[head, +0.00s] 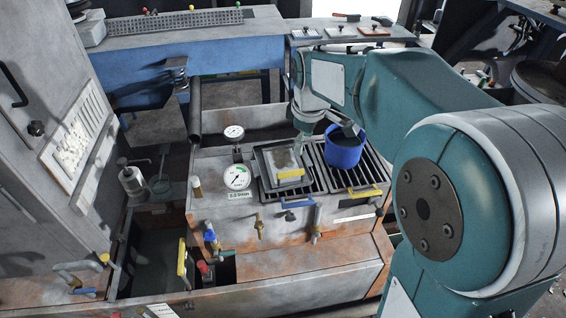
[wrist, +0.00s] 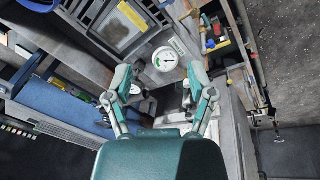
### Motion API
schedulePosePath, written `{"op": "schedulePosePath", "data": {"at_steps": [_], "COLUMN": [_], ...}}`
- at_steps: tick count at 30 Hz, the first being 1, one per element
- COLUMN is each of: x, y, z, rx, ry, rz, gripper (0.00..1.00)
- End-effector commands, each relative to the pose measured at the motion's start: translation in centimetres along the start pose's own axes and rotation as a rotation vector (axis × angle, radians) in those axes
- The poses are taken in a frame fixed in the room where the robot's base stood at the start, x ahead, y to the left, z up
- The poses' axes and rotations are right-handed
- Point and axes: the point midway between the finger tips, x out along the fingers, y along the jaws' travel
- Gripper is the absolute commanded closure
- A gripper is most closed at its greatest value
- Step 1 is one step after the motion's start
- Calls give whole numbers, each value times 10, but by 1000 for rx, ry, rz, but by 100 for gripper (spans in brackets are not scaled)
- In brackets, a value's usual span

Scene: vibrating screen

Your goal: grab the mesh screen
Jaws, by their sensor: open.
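A slotted grate with dark bars is set in the machine top in the head view, in two sections, the right one (head: 364,176) with a yellow handle. A square grey framed piece with a yellow bar (head: 284,163) lies on the left section. I cannot tell for sure which is the mesh screen. The framed piece also shows at the top of the wrist view (wrist: 122,27). My gripper (wrist: 158,72) is open and empty, its fingers spread. In the head view it is small and partly hidden, near the framed piece.
A blue bucket (head: 343,148) stands on the right grate. A white gauge (head: 237,177) and a smaller one (head: 234,132) stand left of the grates. Valves and pipes line the front. A blue bench (head: 222,52) runs behind.

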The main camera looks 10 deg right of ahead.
Motion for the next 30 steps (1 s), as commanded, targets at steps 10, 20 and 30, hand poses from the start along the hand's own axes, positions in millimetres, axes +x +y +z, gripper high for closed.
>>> {"op": "schedulePosePath", "data": {"at_steps": [10,20,30], "x": [73,150,188], "y": [44,69,72], "z": [-38,-63,-66], "rx": [-305,-582,-673], "ry": [-45,-62,-63], "rz": [-87,-171,-201], "gripper": [29,29,29]}}
